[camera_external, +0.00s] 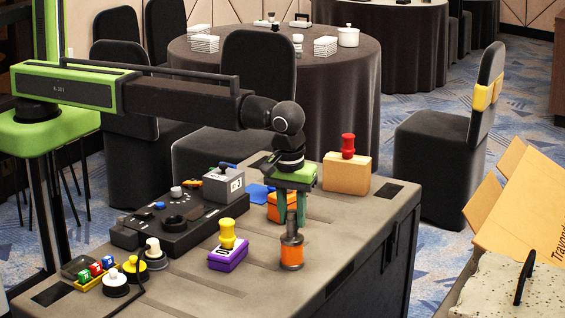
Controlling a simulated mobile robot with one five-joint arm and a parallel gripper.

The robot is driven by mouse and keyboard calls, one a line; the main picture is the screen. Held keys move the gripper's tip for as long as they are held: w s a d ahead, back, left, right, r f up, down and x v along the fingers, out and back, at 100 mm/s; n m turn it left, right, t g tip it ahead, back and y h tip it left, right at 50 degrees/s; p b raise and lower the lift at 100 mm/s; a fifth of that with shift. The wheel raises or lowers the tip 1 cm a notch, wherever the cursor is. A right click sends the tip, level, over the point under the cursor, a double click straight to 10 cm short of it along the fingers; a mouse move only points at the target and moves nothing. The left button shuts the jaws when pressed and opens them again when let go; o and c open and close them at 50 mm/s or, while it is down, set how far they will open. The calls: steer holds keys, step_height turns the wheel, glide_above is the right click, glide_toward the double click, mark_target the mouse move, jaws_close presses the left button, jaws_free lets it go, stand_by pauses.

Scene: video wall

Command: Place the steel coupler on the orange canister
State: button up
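The orange canister (291,256) stands upright on the grey-brown worktop, right of the purple box. A dark metallic piece (291,226), likely the steel coupler, is upright directly above it, with a wide dark collar at the canister's top. I cannot tell whether the two touch. My gripper (292,217) points straight down over the canister, its green fingers on either side of the piece's narrow upper part. Whether the fingers press on it is too small to tell.
An orange box (281,206) is close behind my fingers. A tan block with a red knob (347,172) stands behind right. A purple box with a yellow knob (228,252) and a black control panel (175,222) lie left. The worktop's right edge is near.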

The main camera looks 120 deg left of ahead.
mark_target(290, 220)
steer(key=o, duration=0.4)
step_height(290, 220, up, 12)
steer(key=d+r+p, duration=0.1)
steer(key=p, duration=1.2)
steer(key=s+d+m, duration=0.1)
steer(key=s+m, duration=0.5)
steer(key=s, duration=0.4)
steer(key=s+d+m+h, duration=0.1)
steer(key=s+d+m, duration=0.1)
steer(key=s+m, duration=0.5)
steer(key=s+d+f+m, duration=0.1)
steer(key=s+m, duration=0.5)
steer(key=s, duration=0.7)
steer(key=shift+s+d+b, duration=0.35)
steer(key=shift+d, duration=0.1)
